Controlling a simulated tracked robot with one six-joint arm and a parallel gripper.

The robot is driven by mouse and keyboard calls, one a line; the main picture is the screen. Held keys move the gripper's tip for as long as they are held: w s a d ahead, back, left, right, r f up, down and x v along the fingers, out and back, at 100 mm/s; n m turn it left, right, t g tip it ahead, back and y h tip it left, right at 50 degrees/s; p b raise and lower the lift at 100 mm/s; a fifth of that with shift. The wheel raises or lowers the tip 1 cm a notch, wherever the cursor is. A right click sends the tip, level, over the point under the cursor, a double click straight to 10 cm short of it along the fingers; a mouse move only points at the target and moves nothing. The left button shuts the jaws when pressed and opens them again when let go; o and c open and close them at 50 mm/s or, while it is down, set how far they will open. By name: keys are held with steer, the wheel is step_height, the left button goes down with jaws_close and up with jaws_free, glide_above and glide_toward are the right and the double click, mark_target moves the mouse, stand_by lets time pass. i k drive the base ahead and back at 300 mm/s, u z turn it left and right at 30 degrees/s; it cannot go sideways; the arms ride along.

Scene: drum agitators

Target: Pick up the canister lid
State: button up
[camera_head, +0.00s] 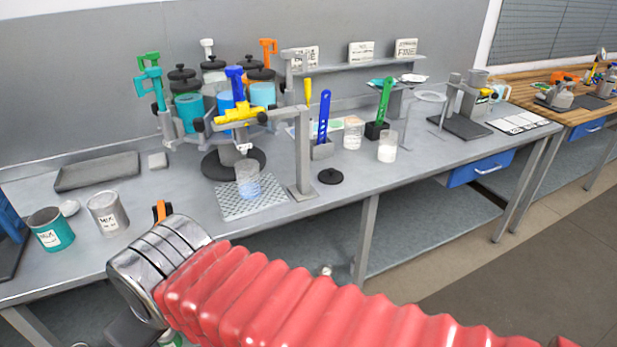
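A round black lid with a small knob (330,176) lies flat on the grey bench, right of the grey post and near the front edge. It looks like the canister lid. Other black knobbed lids (182,73) sit on the canisters in the cluster at the back. My arm, in red bellows, crosses the foreground and ends in a metal cuff at lower left, well apart from the lid. A small orange and black piece (161,211) shows just beyond the cuff; I cannot tell whether it belongs to my gripper. My gripper's fingers are not clearly visible.
A grey post (301,150) stands just left of the lid. A clear beaker (248,180) stands on a patterned mat. A blue scoop (323,118) stands in a holder behind the lid, and a beaker of white powder (387,147) is to the right. Bench around the lid is clear.

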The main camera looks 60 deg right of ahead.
mark_target(330, 176)
steer(key=u, duration=1.65)
steer(key=k, duration=1.15)
steer(key=z, duration=1.85)
